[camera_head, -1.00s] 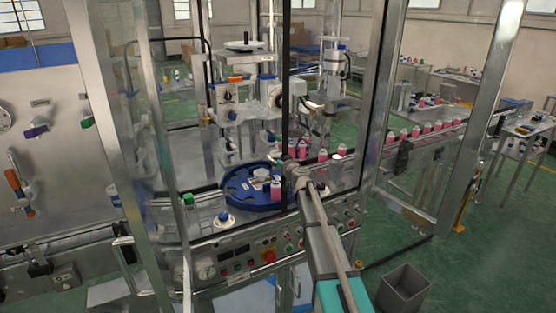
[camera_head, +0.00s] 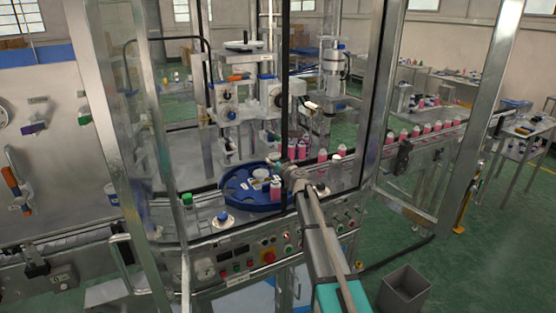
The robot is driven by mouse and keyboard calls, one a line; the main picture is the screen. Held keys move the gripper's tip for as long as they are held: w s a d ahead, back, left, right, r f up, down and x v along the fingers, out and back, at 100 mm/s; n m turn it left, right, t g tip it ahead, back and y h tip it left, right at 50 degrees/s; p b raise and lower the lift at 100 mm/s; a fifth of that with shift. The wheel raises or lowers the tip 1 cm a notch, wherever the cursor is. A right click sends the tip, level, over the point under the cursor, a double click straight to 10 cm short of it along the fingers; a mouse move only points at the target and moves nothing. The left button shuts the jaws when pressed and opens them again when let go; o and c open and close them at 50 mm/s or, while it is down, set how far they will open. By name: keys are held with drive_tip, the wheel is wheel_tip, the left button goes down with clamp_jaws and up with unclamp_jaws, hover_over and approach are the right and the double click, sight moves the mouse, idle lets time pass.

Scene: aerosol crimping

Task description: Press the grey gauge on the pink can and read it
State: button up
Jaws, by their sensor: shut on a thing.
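A pink can (camera_head: 275,191) with a pale top stands upright at the right edge of the blue round star wheel (camera_head: 236,195) inside the machine. My gripper (camera_head: 286,168) is just above and right of this can, its arm reaching in from the lower right. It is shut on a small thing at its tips. That thing is too small and too hidden to make out, so I cannot pick out the grey gauge or tell whether it touches the can. More pink cans (camera_head: 322,156) stand just behind and right of my gripper.
Metal posts and clear guard panels frame the opening; one post (camera_head: 376,100) rises right of my arm. A row of pink cans (camera_head: 427,128) stands on the conveyor at right. A control panel (camera_head: 262,250) lies below the wheel. A grey bin (camera_head: 404,291) stands on the floor.

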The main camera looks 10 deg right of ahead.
drive_tip(key=shift+f+b, duration=1.55)
drive_tip(key=shift+f, duration=0.2)
drive_tip(key=shift+s, duration=0.25)
idle(0.8)
drive_tip(key=shift+f+b, duration=1.05)
drive_tip(key=shift+b, duration=0.05)
idle(0.9)
drive_tip(key=shift+r, duration=0.15)
idle(1.1)
drive_tip(key=shift+r+p, duration=2.35)
drive_tip(key=shift+p, duration=0.15)
